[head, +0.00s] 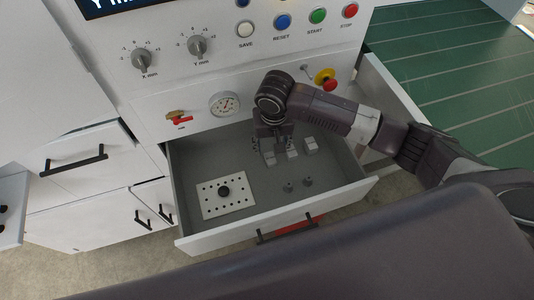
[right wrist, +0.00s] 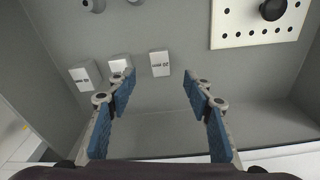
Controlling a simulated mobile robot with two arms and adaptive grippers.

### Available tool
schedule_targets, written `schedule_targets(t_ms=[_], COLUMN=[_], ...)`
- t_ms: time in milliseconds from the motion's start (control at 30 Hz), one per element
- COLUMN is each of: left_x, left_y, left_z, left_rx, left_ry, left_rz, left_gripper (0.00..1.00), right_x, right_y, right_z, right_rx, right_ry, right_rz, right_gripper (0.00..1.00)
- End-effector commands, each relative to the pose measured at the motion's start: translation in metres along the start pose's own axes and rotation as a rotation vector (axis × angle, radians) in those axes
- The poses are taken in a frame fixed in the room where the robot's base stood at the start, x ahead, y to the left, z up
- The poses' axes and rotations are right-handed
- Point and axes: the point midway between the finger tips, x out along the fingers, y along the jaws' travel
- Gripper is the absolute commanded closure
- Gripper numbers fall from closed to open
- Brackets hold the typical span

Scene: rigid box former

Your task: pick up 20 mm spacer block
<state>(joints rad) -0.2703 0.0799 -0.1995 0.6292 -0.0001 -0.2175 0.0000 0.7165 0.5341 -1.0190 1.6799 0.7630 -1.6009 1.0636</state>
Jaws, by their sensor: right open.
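Three small white blocks stand in a row on the floor of an open grey drawer (head: 228,161). The block nearest the perforated plate (head: 270,158) has a printed label that seems to read 20 mm; it also shows in the right wrist view (right wrist: 160,62). The middle block (right wrist: 120,66) and the far block (right wrist: 85,75) stand to its left there, their labels too small to read surely. My right gripper (head: 272,146) is open and empty above the blocks. In the right wrist view its fingertips (right wrist: 159,80) lie either side of the 20 mm block's line. My left gripper is not in view.
A white perforated plate (head: 226,198) with a black knob lies in the drawer. Two small grey knobs (head: 308,182) stand near the drawer's front. The control panel (head: 225,65) rises behind; the drawer's front wall (head: 240,230) borders the near side.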

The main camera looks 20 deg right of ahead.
Motion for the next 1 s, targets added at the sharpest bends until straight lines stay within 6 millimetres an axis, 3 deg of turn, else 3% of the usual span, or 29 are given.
schedule_targets(t_ms=[300,400,600,833,1000], left_x=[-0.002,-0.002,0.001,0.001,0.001], left_y=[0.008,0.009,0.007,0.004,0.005], left_z=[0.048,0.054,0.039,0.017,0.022], left_rx=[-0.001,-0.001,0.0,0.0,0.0], left_ry=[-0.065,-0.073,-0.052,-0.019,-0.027], left_rz=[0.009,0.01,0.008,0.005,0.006], left_gripper=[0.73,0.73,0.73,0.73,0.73], right_x=[0.035,0.051,0.072,0.074,0.074], right_y=[-0.001,-0.001,-0.001,-0.001,-0.001], right_z=[-0.002,-0.005,-0.005,-0.005,-0.005], right_rx=[0.0,0.0,-0.002,-0.003,-0.002], right_ry=[-0.001,-0.001,0.0,0.001,0.001], right_rz=[0.002,0.002,0.0,0.0,0.0], right_gripper=[0.53,0.53,0.53,0.53,0.7])
